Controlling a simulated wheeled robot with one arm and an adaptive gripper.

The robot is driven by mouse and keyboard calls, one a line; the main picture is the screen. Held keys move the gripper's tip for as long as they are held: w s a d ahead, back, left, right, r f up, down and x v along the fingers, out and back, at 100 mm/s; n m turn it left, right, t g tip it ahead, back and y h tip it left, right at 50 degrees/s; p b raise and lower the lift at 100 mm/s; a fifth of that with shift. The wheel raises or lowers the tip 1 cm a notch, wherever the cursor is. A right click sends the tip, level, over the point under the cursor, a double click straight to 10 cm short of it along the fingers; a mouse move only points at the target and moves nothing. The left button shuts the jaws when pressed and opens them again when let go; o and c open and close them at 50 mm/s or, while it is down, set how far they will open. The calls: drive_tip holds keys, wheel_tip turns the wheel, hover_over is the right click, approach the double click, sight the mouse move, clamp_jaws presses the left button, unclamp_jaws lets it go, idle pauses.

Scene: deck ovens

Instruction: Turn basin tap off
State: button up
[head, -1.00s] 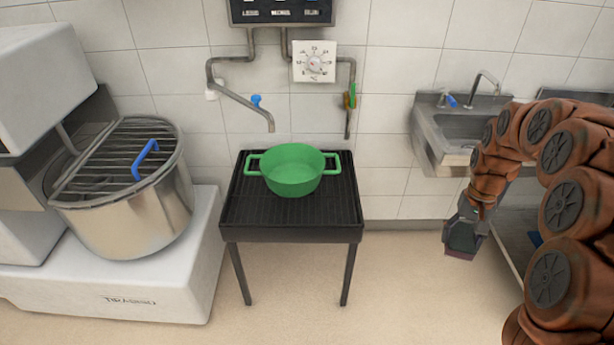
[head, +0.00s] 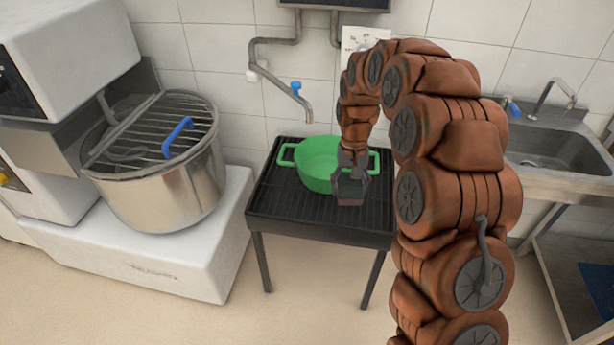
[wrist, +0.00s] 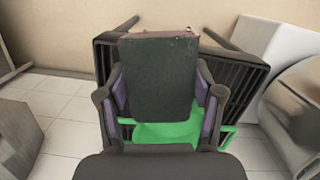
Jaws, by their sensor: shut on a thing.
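The sink basin (head: 560,150) is at the right in the head view, with a bent metal tap spout (head: 545,97) and a blue tap handle (head: 512,107) at its left. No water stream can be made out under the spout. My gripper (head: 350,188) is far left of the basin, over the black rack table and in front of the green pot's right side. It is shut on a dark flat block (wrist: 158,80), which sits between the purple fingers in the wrist view. My arm covers part of the wall and the space left of the basin.
The green pot (head: 315,165) stands on the black rack table (head: 300,215). A wall pipe with a blue-handled tap (head: 296,87) hangs above it. A steel mixer bowl (head: 170,190) on a white base is at left. Open floor lies in front.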

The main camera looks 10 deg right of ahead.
drive_tip(key=s+d+f+m+t+y+b, duration=0.1)
drive_tip(key=s+d+f+m+b, duration=0.1)
drive_tip(key=d+f+m+b, duration=0.5)
drive_tip(key=s+d+f+m+t+y+b, duration=0.15)
drive_tip(key=d+f+m+b, duration=0.25)
drive_tip(key=f+m+b, duration=0.7)
drive_tip(key=r+m+p, duration=0.1)
drive_tip(key=m, duration=0.1)
hover_over(364, 206)
drive_tip(key=shift+r+h, duration=0.15)
drive_tip(key=shift+h, duration=0.3)
drive_tip(key=shift+w+f, duration=0.1)
drive_tip(key=shift+f, duration=1.7)
drive_tip(key=o, duration=0.6)
drive_tip(key=shift+f, duration=0.15)
drive_tip(key=o, duration=0.4)
